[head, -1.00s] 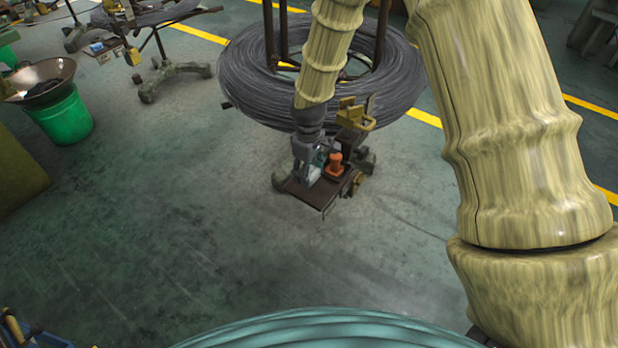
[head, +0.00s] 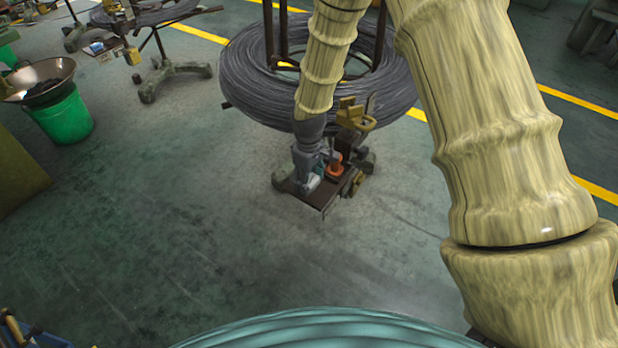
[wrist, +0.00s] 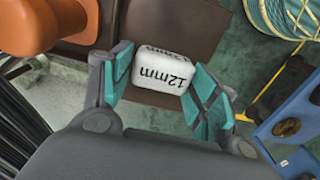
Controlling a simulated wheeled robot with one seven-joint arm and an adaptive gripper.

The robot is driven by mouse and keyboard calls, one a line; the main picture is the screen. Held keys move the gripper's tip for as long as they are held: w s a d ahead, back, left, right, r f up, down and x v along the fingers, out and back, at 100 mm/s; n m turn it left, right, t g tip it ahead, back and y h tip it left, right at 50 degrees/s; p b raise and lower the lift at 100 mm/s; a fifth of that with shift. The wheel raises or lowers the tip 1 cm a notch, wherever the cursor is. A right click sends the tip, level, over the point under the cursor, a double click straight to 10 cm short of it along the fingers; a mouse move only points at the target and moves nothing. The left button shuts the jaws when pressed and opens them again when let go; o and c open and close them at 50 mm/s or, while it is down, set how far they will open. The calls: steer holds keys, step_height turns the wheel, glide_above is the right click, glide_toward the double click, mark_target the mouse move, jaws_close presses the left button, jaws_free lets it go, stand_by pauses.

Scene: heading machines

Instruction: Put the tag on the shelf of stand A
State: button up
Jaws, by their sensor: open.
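The tag is a white rounded block (wrist: 160,70) printed "12mm". It sits between the teal finger pads of my gripper (wrist: 165,82) in the wrist view, over the brown shelf (wrist: 180,28). My gripper is open around it. The left pad looks very near the tag; I cannot tell whether either pad touches. In the head view my gripper (head: 312,170) is low over the shelf (head: 316,196) of the wire-coil stand, with the white tag (head: 312,182) partly showing below it. No letter on the stand is readable.
An orange object (head: 333,166) stands on the shelf close to the right of my gripper. A brass-coloured fitting (head: 354,116) and the large wire coil (head: 250,75) are just behind. A green bucket (head: 65,118) stands at left. The floor in front is clear.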

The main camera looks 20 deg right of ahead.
step_height(320, 180, up, 12)
steer(key=shift+r, duration=0.15)
stand_by(0.6)
steer(key=shift+d, duration=0.1)
